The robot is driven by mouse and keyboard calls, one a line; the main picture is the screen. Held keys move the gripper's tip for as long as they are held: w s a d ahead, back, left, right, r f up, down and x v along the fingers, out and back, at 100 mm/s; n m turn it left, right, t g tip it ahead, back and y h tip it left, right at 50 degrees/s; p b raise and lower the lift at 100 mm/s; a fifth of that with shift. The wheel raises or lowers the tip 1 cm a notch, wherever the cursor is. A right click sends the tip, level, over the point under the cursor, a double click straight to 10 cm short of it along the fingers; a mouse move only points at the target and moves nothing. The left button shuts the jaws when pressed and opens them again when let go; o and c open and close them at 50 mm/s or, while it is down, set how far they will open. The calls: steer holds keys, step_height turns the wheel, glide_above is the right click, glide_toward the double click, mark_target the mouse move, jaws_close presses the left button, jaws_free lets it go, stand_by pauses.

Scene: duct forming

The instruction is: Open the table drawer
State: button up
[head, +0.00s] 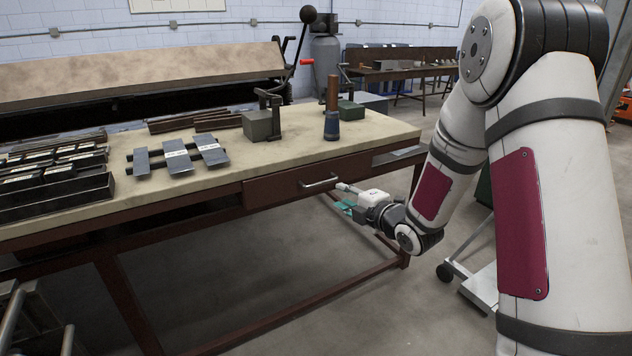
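The table drawer (288,190) is a dark red-brown front under the beige tabletop, near the table's right end. It looks flush with the table frame. Its silver bar handle (320,182) is on the front. My gripper (342,187) is just right of the handle, with its fingertips pointing left toward it. The fingertips are very close to the handle's right end, and I cannot tell whether they touch it. The fingers are small in this view, so their opening cannot be made out.
The worktable (400,130) holds metal sheets (177,160), a dark tray of bars (55,190), a green-grey block (261,125) and a blue-based tool with a wooden handle (332,122).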

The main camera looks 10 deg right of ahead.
mark_target(319, 184)
steer(key=x, duration=1.3)
steer(key=shift+w+a, duration=0.1)
steer(key=shift+w, duration=0.15)
jaws_close()
